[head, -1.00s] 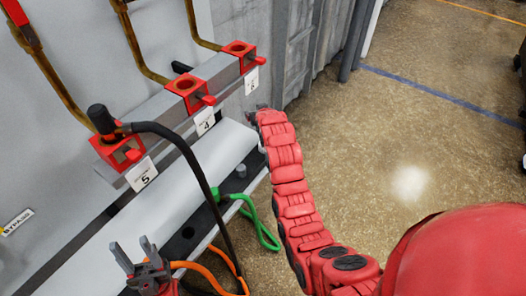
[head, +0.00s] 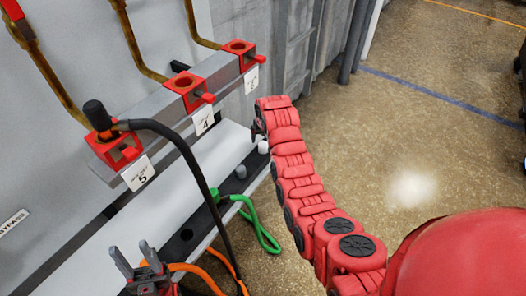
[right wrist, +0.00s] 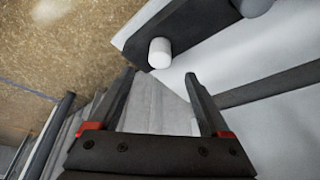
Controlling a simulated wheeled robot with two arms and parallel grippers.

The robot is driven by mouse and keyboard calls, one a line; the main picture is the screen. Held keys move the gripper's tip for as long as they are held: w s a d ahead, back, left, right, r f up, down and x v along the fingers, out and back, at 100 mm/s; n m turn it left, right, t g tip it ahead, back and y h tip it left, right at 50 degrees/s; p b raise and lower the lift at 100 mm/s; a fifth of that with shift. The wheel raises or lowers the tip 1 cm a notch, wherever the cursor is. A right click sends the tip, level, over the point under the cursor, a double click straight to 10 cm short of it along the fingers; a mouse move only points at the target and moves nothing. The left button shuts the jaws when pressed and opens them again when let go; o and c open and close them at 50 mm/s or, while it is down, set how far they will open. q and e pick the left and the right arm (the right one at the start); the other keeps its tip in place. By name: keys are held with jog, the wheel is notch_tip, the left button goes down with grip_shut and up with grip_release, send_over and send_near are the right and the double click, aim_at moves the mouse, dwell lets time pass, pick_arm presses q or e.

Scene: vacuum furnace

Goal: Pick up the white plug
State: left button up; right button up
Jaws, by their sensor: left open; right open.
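The white plug (right wrist: 159,53) stands near the end of a dark strip (right wrist: 135,32) in the right wrist view. It also shows in the head view (head: 263,147), just right of the white ledge. My right gripper (right wrist: 160,80) is open and empty, its fingertips close to the plug in the picture, with the plug between their lines; the depth gap is hard to tell. In the head view the right fingers are mostly hidden by my red arm. My left gripper (head: 140,258) is open at the bottom left, away from the plug.
A second, greyer plug (head: 240,172) stands nearby on the strip. A rail carries red sockets (head: 188,90); a black plug (head: 97,115) with a black cable sits in the nearest one. Green (head: 262,238) and orange (head: 205,275) cables hang below. Open floor lies right.

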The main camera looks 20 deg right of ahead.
aim_at(263, 144)
jog(key=shift+x, duration=1.2)
jog(key=b+x, duration=0.1)
jog(key=x, duration=0.2)
jog(key=shift+s+f, duration=0.1)
jog(key=shift+b+x, duration=0.35)
jog(key=shift+x, duration=0.65)
grip_shut()
